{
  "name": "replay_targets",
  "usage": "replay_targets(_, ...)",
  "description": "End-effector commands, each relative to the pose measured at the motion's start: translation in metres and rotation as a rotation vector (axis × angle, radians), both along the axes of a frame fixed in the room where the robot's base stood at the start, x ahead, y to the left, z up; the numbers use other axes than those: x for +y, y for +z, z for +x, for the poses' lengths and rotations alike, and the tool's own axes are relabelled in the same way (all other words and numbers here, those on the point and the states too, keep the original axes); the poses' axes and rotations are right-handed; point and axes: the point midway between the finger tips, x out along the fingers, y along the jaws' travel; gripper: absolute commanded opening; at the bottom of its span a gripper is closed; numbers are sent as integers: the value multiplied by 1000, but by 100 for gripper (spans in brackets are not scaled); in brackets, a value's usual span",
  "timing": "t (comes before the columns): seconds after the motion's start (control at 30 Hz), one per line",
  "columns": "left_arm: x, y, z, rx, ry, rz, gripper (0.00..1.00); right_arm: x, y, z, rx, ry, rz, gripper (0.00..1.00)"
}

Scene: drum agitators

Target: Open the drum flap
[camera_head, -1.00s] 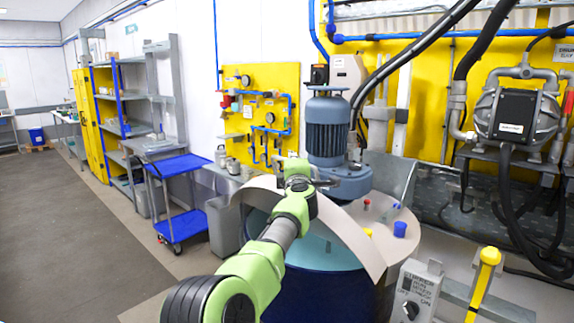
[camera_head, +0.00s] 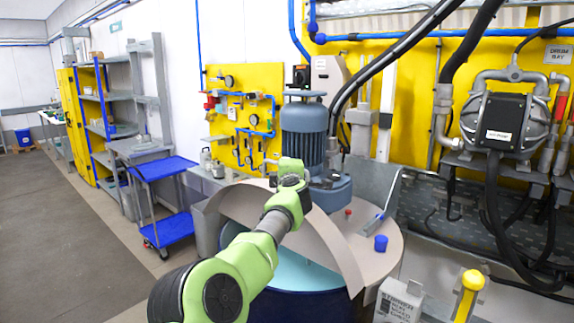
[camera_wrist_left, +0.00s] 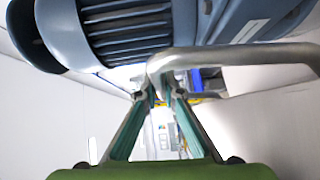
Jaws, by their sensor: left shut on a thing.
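The drum (camera_head: 300,306) is dark blue, with a beige top (camera_head: 378,256). Its curved beige flap (camera_head: 328,238) stands tilted up from the top, and the pale blue inside (camera_head: 296,272) shows beneath it. My left arm reaches across the flap; in the head view its gripper is mostly hidden behind its own wrist near the motor. In the left wrist view, my left gripper (camera_wrist_left: 160,92) has its fingertips close together, shut on the bent metal handle (camera_wrist_left: 235,56). The exact contact is hard to see. My right gripper is not in view.
The blue-grey agitator motor (camera_head: 304,130) stands just behind the flap, close to my left gripper. A blue cap (camera_head: 381,243) and a red knob (camera_head: 348,212) sit on the drum top. A switch box (camera_head: 401,300) and yellow post (camera_head: 468,290) stand right. The left floor is clear.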

Motion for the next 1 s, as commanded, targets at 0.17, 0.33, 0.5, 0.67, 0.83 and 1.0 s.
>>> replay_targets(0.17, 3, 4, 0, -4, 3, 6, 0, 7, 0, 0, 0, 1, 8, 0)
replay_targets(0.33, 3, 4, 1, -4, 5, 5, 0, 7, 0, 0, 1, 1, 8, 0)
replay_targets(0.5, 2, 3, 0, -3, 4, 5, 26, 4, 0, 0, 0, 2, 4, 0)
replay_targets(0.67, 1, 2, 0, -1, 2, 3, 26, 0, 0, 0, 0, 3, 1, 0)
replay_targets(0.83, 1, 0, 0, -1, 1, 2, 26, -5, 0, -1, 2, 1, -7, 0)
replay_targets(1.0, 0, -2, 0, -31, 2, -20, 26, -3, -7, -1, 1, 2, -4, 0)
